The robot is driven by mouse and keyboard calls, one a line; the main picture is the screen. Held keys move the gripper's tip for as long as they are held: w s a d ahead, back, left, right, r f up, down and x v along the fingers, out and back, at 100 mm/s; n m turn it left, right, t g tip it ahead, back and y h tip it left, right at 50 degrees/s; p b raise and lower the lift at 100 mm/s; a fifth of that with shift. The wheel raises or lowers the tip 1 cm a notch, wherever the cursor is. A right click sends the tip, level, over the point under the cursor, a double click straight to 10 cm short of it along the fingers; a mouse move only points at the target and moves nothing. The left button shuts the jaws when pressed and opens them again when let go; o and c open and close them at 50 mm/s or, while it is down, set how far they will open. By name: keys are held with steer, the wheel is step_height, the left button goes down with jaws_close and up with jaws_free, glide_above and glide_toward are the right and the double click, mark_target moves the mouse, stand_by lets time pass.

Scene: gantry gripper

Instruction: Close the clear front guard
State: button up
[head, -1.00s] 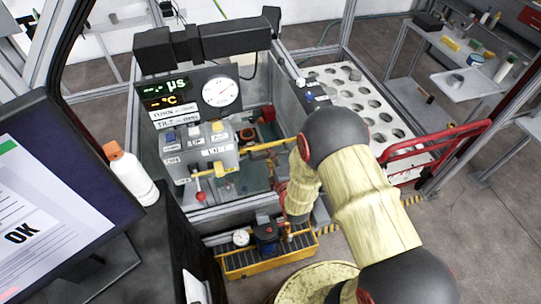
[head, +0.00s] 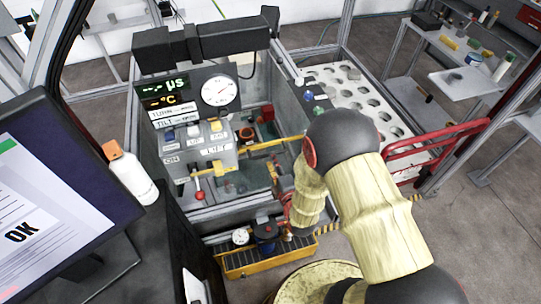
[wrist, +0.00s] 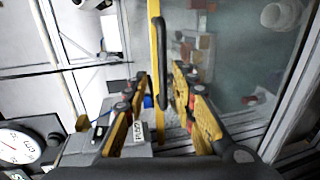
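The clear front guard is a see-through panel (wrist: 235,70) with a yellow edge bar (wrist: 155,110) and a black handle (wrist: 162,45) in the wrist view. In the head view its yellow bar (head: 262,146) crosses the machine's front opening, left of my arm. My gripper (wrist: 158,82) is open in the wrist view, with one finger on each side of the yellow bar in the picture. The black handle appears just beyond the fingertips. I cannot tell whether a finger touches the bar. In the head view my arm mostly hides the gripper.
A grey control box (head: 200,148) with levers and a round dial (head: 218,92) stand left of the guard. A yellow-edged tray (head: 250,262) sits low at the front. A white perforated plate (head: 350,95) and a red rail (head: 435,138) are at the right.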

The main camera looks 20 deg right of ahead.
steer(key=v, duration=0.7)
stand_by(0.4)
steer(key=s+f+m+g, duration=0.9)
steer(key=f+m+g, duration=0.1)
steer(key=f, duration=0.2)
steer(key=s+r+m+b, duration=0.2)
steer(key=s+r, duration=0.1)
steer(key=r, duration=0.7)
steer(key=s+r+m+b, duration=0.3)
steer(key=r, duration=0.8)
steer(key=s+r+m+b, duration=0.2)
steer(key=s+r+m, duration=0.1)
steer(key=r, duration=0.8)
steer(key=shift+s+a+r, duration=0.15)
steer(key=shift+s, duration=0.15)
